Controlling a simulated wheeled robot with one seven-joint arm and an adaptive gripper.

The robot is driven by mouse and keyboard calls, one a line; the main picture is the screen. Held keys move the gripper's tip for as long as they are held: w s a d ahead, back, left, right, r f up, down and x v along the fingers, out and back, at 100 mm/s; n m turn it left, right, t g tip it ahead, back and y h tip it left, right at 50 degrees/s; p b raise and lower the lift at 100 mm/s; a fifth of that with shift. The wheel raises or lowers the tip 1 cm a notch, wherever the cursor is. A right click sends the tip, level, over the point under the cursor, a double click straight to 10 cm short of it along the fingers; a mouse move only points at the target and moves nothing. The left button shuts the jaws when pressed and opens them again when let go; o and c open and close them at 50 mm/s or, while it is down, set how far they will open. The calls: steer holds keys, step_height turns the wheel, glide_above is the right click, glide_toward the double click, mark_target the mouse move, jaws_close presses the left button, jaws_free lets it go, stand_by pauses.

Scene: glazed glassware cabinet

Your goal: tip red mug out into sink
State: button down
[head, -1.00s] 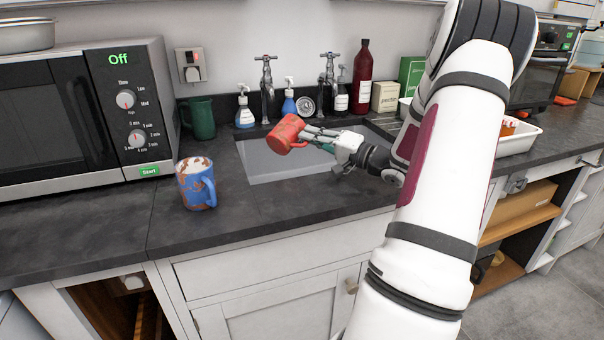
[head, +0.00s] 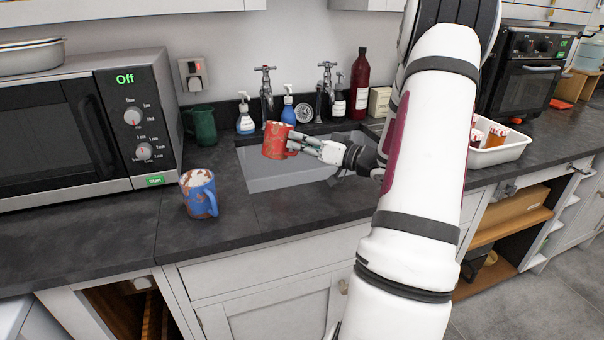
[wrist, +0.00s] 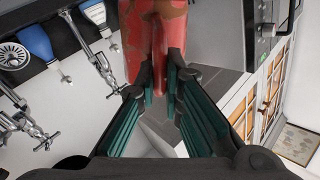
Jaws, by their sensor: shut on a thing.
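The red mug (head: 276,140), worn with brownish patches, is held above the left part of the sink (head: 262,175). It is nearly upright with a slight tilt, and its inside cannot be seen. My gripper (head: 300,144) comes from the right and is shut on the mug's right side, at its handle. In the wrist view the red mug (wrist: 146,40) stands at the top between the green-padded fingers of my gripper (wrist: 160,88). Part of the sink is hidden behind my gripper and arm.
Behind the sink are taps (head: 266,90), soap bottles (head: 245,118), a green jug (head: 203,125) and a tall red bottle (head: 361,82). A white tray (head: 500,152) is at right.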

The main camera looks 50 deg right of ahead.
steer(key=shift+a+f+n+b, duration=0.4)
steer(key=shift+a+n, duration=0.2)
steer(key=shift+n, duration=0.2)
steer(key=shift+a+r+n, duration=0.5)
steer(key=shift+a+n, duration=0.25)
steer(key=shift+n, duration=0.35)
step_height(320, 180, up, 5)
steer(key=p, duration=0.5)
